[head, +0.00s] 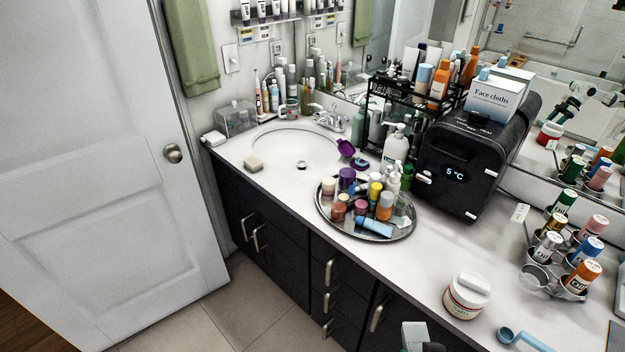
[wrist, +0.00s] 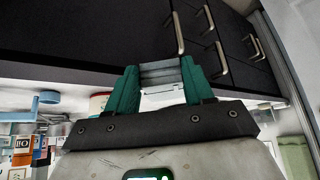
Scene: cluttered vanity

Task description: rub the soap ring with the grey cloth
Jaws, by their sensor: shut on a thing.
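My gripper (wrist: 163,84) shows in the wrist view, its two teal fingers shut on a grey folded thing, which looks like the grey cloth (wrist: 162,72). Behind it are the dark cabinet fronts, so it is in front of the counter. In the head view, a small grey-green piece at the bottom edge is part of my gripper or the cloth; I cannot tell which. I cannot make out a soap ring. A beige soap bar (head: 252,164) lies on the white counter (head: 283,190), left of the sink (head: 296,146).
A round metal tray (head: 340,222) crowded with bottles stands mid-counter. A black cooler (head: 465,165) and rack stand behind it. A lidded jar (head: 466,297), a blue scoop (head: 522,340) and a bottle holder (head: 537,275) occupy the right. The front strip between tray and jar is clear.

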